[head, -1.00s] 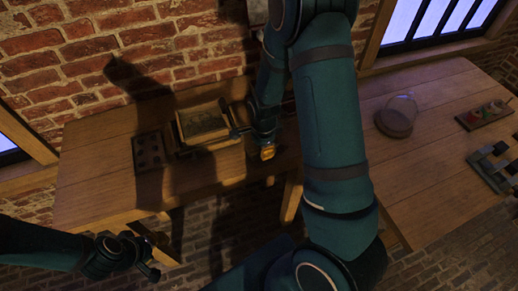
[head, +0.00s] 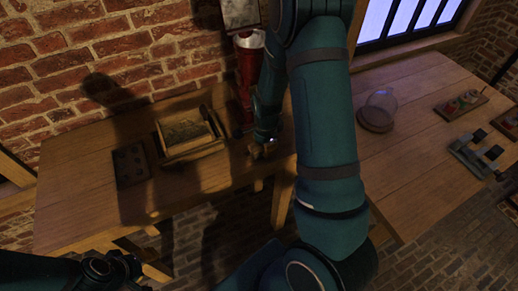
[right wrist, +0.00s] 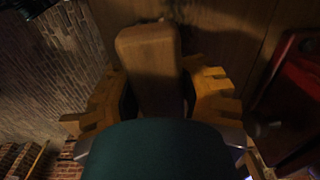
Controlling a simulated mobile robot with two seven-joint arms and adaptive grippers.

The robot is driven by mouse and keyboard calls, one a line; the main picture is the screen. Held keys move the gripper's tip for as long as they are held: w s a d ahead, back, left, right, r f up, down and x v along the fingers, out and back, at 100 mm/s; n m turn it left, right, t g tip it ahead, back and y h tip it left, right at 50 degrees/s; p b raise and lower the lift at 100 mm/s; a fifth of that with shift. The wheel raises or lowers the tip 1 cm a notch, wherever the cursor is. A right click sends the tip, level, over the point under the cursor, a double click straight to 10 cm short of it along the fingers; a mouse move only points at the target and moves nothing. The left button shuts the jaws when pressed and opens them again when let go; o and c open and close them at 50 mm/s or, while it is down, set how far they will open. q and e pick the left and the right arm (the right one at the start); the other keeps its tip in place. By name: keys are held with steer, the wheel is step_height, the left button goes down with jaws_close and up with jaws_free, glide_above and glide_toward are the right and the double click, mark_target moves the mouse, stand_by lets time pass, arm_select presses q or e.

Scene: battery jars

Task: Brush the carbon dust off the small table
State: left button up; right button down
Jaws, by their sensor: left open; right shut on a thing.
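A wooden table (head: 85,195) stands at the left in the head view, against the brick wall. I cannot make out carbon dust on it in this dim light. My right gripper (head: 262,149) is low over the right part of this table. In the right wrist view its yellow fingers (right wrist: 160,95) are shut on a wooden block-like piece (right wrist: 150,55), which looks like a brush handle. Any bristles are hidden. My left gripper (head: 125,268) is open and empty at the lower left, in front of the table, dark and partly unclear.
A wooden box (head: 195,150) and a dark plate with round holes (head: 130,164) are on the left table. A red device (head: 247,70) stands behind my right gripper. The right-hand table (head: 400,165) holds a glass dome (head: 378,110), a small tray (head: 460,105) and a grey block rack (head: 478,157).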

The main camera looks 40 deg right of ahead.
steer(key=shift+s+d, duration=0.25)
steer(key=shift+d, duration=0.65)
steer(key=shift+s+d, duration=0.25)
steer(key=shift+d, duration=0.65)
steer(key=shift+w+d+r, duration=0.1)
steer(key=shift+w+d, duration=0.05)
steer(key=shift+w, duration=0.45)
steer(key=shift+w+a+p, duration=0.2)
steer(key=shift+a, duration=0.7)
steer(key=shift+w+a+p, duration=0.15)
steer(key=shift+a, duration=0.7)
